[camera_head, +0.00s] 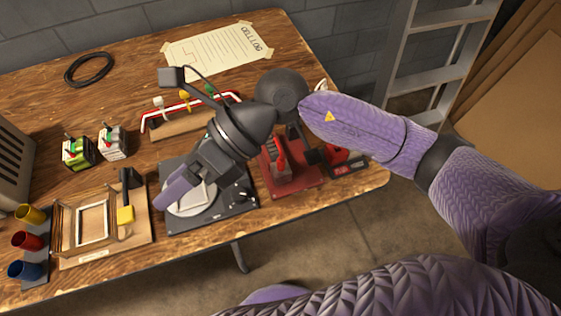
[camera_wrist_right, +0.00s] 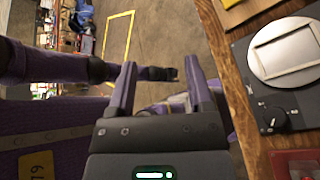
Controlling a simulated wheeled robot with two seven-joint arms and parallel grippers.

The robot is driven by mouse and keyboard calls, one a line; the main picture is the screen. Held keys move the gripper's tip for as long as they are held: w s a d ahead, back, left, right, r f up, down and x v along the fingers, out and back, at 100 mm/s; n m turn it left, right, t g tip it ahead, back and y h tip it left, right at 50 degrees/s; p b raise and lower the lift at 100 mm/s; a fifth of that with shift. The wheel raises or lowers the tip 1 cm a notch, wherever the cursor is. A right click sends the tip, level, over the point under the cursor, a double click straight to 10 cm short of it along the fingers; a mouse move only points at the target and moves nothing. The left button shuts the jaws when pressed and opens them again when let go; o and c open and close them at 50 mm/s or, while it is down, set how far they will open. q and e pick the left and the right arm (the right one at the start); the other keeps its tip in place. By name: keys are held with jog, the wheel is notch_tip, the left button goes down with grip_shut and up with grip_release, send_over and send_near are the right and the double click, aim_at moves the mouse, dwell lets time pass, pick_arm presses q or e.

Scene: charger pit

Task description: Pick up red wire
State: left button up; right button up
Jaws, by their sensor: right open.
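A bent red wire (camera_head: 217,98) shows in the head view, lying along a wooden block with small white, yellow and green pieces on it. It sits towards the back of the wooden table, behind my right wrist. My right gripper (camera_head: 178,196) is open, with its purple fingers over the black device with the round plate, nearer the table's front than the wire and apart from it. In the right wrist view the two fingers of the right gripper (camera_wrist_right: 161,88) stand apart with nothing held between them. The red wire does not show there.
Black device (camera_head: 245,208) and red stand (camera_head: 310,180) lie near the table's front edge. A wooden board with a frame (camera_head: 75,261) and coloured cups (camera_head: 27,241) are at left. Two small blocks (camera_head: 112,142) stand left of the wire. A black cable ring (camera_head: 89,68) lies at back left.

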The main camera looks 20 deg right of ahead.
jog(key=w+d+f+n+t+h, duration=0.1)
jog(key=w+d+f+h, duration=0.2)
jog(key=d+f+h, duration=0.3)
jog(key=t+h, duration=0.2)
jog(key=h, duration=0.5)
send_over(281, 159)
notch_tip(281, 159, down, 9)
jog(key=b, duration=0.4)
jog(key=shift+r, duration=0.15)
jog(key=shift+c, duration=0.4)
pick_arm(q)
jog(key=f, duration=0.2)
jog(key=s+f, duration=0.1)
jog(key=f, duration=0.1)
jog(key=shift+a, duration=0.1)
pick_arm(e)
grip_shut()
